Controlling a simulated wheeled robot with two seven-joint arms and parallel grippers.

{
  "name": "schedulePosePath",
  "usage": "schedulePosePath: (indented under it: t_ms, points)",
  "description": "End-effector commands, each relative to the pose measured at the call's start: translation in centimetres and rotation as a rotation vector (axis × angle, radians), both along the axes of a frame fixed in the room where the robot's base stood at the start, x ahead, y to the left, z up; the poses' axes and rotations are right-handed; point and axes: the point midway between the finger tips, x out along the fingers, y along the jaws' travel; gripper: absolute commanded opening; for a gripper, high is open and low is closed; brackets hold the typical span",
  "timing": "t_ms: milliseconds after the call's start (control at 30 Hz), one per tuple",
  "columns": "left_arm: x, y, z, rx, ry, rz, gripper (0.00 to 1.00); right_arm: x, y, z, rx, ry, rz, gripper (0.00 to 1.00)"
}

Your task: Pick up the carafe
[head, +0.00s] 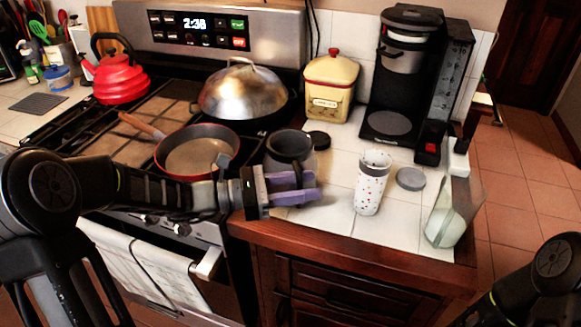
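A pale, translucent glass vessel (445,222), which looks like the carafe, stands at the right front corner of the white tiled counter. It has a rounded lower body and a flared upper part. My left gripper (308,188) reaches in from the left with purple fingers slightly apart and nothing seen between them. It is above the counter's front edge, well left of the glass vessel and just in front of a dark grey jar (290,146). Whether it touches the jar cannot be told. My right arm shows at the lower right; its gripper is out of view.
A speckled white cup (372,183) and a grey round lid (410,179) stand between my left gripper and the glass vessel. A coffee maker (402,70) and yellow canister (331,88) are behind. A pan (196,152), silver-lidded pan (241,92) and red kettle (120,78) sit on the stove.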

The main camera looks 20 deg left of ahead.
Motion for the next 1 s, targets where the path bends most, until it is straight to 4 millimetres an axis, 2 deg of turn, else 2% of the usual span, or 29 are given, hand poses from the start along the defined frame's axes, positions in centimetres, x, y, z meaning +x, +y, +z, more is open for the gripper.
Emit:
schedulePosePath:
  t_ms: [100, 200, 767, 1000]
  points:
    - [0.7, -1.5, 0.1, -0.001, 0.0, -0.002, 0.39, 0.0, 0.0, 0.3, 0.0, 0.0, 0.0, 0.36]
    - [1.0, -2.0, 0.1, -0.001, 0.0, 0.001, 0.39, 0.0, 0.0, 0.3, 0.0, 0.0, 0.0, 0.36]
    - [1.0, -1.9, 0.0, -0.001, 0.0, 0.001, 0.39, 0.0, 0.0, 0.3, 0.0, 0.0, 0.0, 0.36]
    - [1.0, -1.9, 0.0, -0.001, 0.0, 0.001, 0.21, 0.0, 0.0, 0.3, 0.0, 0.0, 0.0, 0.36]
